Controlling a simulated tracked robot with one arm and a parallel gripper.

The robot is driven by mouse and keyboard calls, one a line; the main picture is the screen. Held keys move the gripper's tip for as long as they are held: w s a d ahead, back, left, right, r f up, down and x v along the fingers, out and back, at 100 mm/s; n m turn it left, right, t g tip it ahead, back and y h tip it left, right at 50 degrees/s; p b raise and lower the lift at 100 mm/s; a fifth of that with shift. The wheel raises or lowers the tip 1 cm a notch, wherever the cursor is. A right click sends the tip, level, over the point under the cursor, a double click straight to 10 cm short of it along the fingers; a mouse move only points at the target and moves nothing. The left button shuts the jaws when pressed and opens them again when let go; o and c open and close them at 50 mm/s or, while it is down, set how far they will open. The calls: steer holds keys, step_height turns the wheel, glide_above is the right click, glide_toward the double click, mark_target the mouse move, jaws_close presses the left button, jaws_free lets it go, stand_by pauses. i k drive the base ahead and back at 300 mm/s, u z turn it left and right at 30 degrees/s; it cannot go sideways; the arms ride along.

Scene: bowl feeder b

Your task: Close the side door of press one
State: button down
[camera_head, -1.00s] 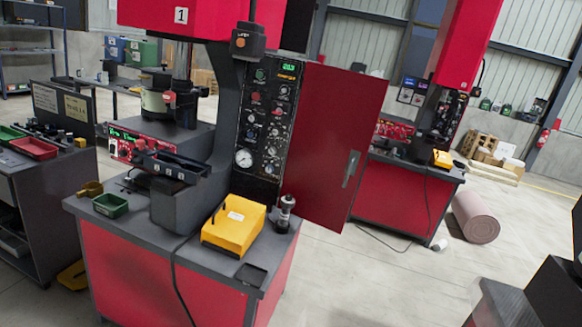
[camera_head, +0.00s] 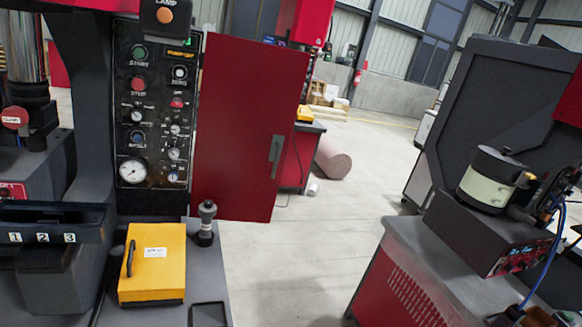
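The side door (camera_head: 240,125) of press one is a red panel to the right of the black control panel (camera_head: 155,115). It stands open, swung out to the right over the floor. Its dark handle (camera_head: 275,155) is near the free right edge. The number 1 plate seen earlier on the press is out of view now. My gripper does not show in the view, so its state and its distance from the door cannot be seen.
A yellow box (camera_head: 153,262) and a small dark post (camera_head: 206,222) stand on the press table below the door. Another machine (camera_head: 490,180) with a red base stands at the right. Grey floor (camera_head: 290,260) lies free between them. A rolled mat (camera_head: 333,158) lies behind.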

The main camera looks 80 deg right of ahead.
mark_target(251, 91)
steer(key=z, duration=0.6)
steer(key=i, duration=1)
steer(key=z, duration=0.75)
steer(key=k, duration=0.8)
steer(key=z, duration=0.2)
steer(key=i, duration=0.85)
steer(key=u, duration=0.1)
